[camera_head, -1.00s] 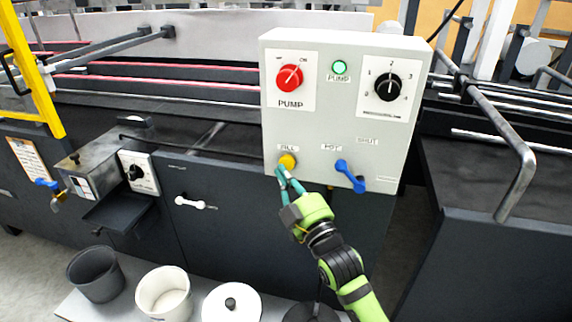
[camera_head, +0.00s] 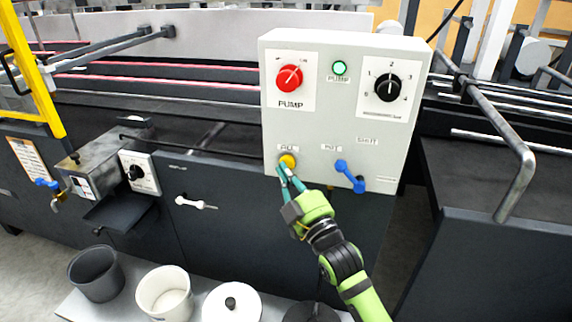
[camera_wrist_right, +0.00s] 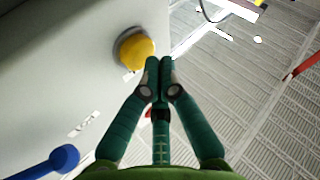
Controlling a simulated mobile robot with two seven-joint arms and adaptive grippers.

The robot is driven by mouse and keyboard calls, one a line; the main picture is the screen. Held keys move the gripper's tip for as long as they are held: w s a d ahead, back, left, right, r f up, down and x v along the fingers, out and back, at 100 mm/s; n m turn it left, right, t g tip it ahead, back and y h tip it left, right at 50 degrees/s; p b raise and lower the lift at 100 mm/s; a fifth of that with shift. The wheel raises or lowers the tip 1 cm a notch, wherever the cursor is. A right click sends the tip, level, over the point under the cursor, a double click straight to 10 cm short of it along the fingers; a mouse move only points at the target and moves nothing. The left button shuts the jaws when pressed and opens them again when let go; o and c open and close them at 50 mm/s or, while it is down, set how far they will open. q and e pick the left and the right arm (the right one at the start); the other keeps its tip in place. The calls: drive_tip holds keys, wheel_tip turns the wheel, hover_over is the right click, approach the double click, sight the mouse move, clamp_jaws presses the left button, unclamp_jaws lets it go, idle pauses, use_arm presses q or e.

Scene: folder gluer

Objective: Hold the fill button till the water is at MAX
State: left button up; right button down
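The yellow fill button (camera_head: 288,160) is at the lower left of the grey control box's front. It shows large in the right wrist view (camera_wrist_right: 135,50), with a dark ring around it. My right gripper (camera_head: 285,172) is shut, its teal fingers pressed together and empty. Its fingertips (camera_wrist_right: 158,64) are right at the button's lower edge in the head view and beside it in the wrist view; I cannot tell whether they touch. No water level or MAX mark can be made out. My left gripper is not in view.
The control box (camera_head: 330,122) also carries a red pump knob (camera_head: 289,78), a lit green lamp (camera_head: 340,68), a black dial (camera_head: 387,88) and a blue lever (camera_head: 350,176). A dark pot (camera_head: 97,276) and white pot (camera_head: 164,295) stand below. A bent rail (camera_head: 515,180) juts out right.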

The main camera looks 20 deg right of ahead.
drive_tip(key=shift+w+d, duration=0.3)
drive_tip(key=shift+w, duration=0.1)
idle(2.5)
drive_tip(key=shift+s+a+p, duration=0.45)
drive_tip(key=shift+s+a, duration=0.05)
drive_tip(key=shift+s, duration=0.25)
drive_tip(key=s+a, duration=0.1)
drive_tip(key=s+a+p, duration=0.1)
drive_tip(key=s+p, duration=0.1)
drive_tip(key=s, duration=0.1)
drive_tip(key=shift+s+a, duration=0.1)
drive_tip(key=shift+a, duration=0.3)
drive_tip(key=shift+f, duration=0.1)
